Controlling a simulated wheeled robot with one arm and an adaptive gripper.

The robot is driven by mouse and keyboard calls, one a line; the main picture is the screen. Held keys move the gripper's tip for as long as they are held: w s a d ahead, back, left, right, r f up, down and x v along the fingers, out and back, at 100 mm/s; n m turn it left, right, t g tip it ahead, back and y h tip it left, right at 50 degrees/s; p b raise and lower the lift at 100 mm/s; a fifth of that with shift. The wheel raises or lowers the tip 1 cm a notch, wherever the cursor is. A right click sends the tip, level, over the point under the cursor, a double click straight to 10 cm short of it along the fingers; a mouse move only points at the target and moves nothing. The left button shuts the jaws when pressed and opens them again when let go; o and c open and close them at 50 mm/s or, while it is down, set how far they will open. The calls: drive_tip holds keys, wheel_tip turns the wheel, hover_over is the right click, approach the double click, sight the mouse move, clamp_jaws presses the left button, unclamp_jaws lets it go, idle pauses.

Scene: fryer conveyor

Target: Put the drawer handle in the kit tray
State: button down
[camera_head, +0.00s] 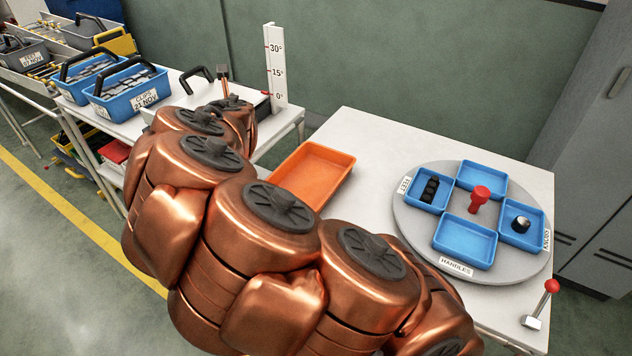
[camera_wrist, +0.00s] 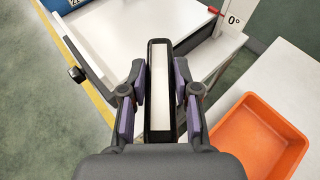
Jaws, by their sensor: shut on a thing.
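My gripper (camera_wrist: 160,95) is shut on a narrow, upright-looking piece with black sides and a pale middle, taken here as the drawer handle (camera_wrist: 161,80). In the head view my copper arm hides most of the gripper and the held piece. The piece is over or beside the right end of the left white table; its height cannot be told. The orange tray (camera_head: 338,157), taken as the kit tray, lies on the right-hand white table and looks empty. It also shows at lower right in the wrist view (camera_wrist: 220,137), apart from the gripper.
A grey turntable (camera_head: 415,228) holds blue bins; the handles bin (camera_head: 466,243) looks empty. A red-knobbed lever (camera_head: 541,303) stands at the right corner. An angle gauge (camera_head: 275,65), a black arched handle (camera_head: 198,73) and blue totes (camera_head: 127,92) are at the left table. A floor gap separates the tables.

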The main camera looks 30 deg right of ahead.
drive_tip(key=w+d+f+n+y+b, duration=0.2)
drive_tip(key=w+b, duration=0.1)
drive_tip(key=w, duration=0.1)
drive_tip(key=w+d+f+n+y+b, duration=0.1)
drive_tip(key=w+d+f+y+b, duration=0.1)
drive_tip(key=w, duration=0.3)
drive_tip(key=n+g+y+b, duration=0.2)
drive_tip(key=n+y+b, duration=0.3)
drive_tip(key=b, duration=0.9)
hover_over(351, 155)
wheel_tip(351, 155, down, 7)
wheel_tip(351, 155, down, 10)
drive_tip(key=shift+a+b, duration=0.1)
drive_tip(key=shift+b, duration=0.5)
drive_tip(key=shift+f, duration=0.15)
drive_tip(key=c, duration=0.9)
unclamp_jaws()
drive_tip(key=shift+o, duration=0.2)
